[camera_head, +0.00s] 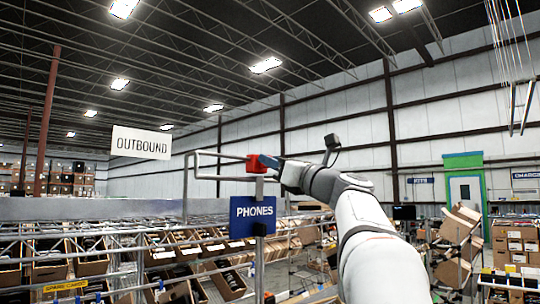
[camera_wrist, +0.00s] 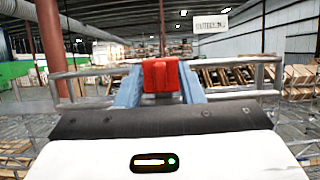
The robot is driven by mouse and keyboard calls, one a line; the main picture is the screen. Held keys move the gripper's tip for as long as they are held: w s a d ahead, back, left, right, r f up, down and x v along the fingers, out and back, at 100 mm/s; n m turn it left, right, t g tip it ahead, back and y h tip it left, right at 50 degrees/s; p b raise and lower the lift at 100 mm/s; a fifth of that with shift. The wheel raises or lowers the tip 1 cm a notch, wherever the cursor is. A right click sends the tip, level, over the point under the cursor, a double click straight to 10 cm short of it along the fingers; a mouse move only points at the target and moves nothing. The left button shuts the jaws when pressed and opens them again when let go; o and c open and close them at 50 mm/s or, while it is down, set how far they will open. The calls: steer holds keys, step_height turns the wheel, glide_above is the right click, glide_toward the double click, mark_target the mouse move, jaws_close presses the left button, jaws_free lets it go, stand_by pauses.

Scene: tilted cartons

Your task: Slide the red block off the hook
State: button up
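The red block (camera_head: 256,163) sits at the top of a grey post above the blue PHONES sign, on a thin grey rail, the hook (camera_head: 222,155), which runs left from it. In the wrist view the red block (camera_wrist: 161,72) is centred between the two blue fingers of my gripper (camera_wrist: 161,88). The fingertips lie along its left and right sides with no clear gap, so my gripper looks shut on it. In the head view my gripper (camera_head: 268,161) reaches the block from the right. How the block sits around the rail is partly hidden.
The PHONES sign (camera_head: 253,216) hangs just under the block. Grey rails (camera_head: 187,185) stand to the left. A white OUTBOUND sign (camera_head: 141,143) hangs farther left. Shelves of tilted cartons (camera_head: 170,245) lie below and behind. The air above the block is clear.

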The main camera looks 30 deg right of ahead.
steer(key=shift+w+a+r, duration=0.25)
steer(key=shift+w, duration=0.25)
jaws_close()
stand_by(0.3)
